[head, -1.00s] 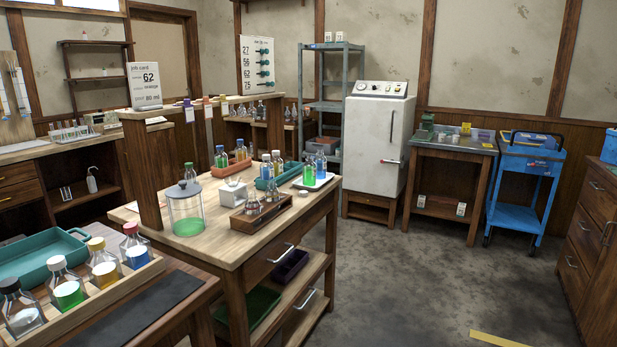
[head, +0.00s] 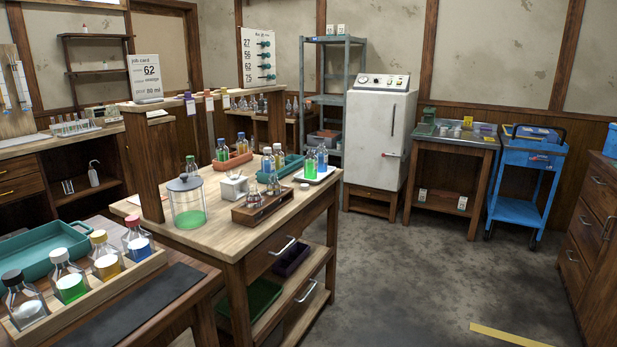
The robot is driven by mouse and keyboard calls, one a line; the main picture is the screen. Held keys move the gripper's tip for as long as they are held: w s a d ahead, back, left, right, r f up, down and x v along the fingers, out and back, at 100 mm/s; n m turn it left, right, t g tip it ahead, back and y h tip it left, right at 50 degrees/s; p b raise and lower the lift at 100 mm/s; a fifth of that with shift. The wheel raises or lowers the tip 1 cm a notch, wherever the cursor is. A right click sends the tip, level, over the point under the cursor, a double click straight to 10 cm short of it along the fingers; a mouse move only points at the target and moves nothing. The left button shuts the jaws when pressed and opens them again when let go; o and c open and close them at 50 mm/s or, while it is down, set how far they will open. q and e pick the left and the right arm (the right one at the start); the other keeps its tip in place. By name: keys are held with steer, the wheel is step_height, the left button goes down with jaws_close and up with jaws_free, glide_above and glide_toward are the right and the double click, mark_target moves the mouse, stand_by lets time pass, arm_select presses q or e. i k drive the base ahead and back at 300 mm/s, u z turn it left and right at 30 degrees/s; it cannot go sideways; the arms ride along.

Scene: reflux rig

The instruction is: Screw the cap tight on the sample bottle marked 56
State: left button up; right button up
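Neither gripper is in view. Several small capped bottles stand on the middle wooden bench (head: 222,244). Bottles with green and blue caps stand at an orange tray (head: 236,161). A green-filled bottle (head: 310,163) and a blue-filled bottle (head: 322,158) stand on a white tray (head: 318,176). No number is legible on any bottle, so I cannot tell which is marked 56. A small pale round object (head: 304,187) lies near the bench's right edge; I cannot tell if it is a cap.
A lidded glass jar (head: 187,204) with green liquid and a wooden rack (head: 263,212) stand on the bench. A rack of several larger bottles (head: 132,271) is at front left. A wall board (head: 257,59) lists 56 among other numbers. Open floor (head: 410,285) lies to the right.

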mark_target(310, 161)
steer(key=z, duration=0.15)
steer(key=i, duration=0.25)
steer(key=z, duration=0.9)
steer(key=i, duration=1.75)
steer(key=u, duration=0.55)
steer(key=i, duration=1.2)
steer(key=u, duration=0.9)
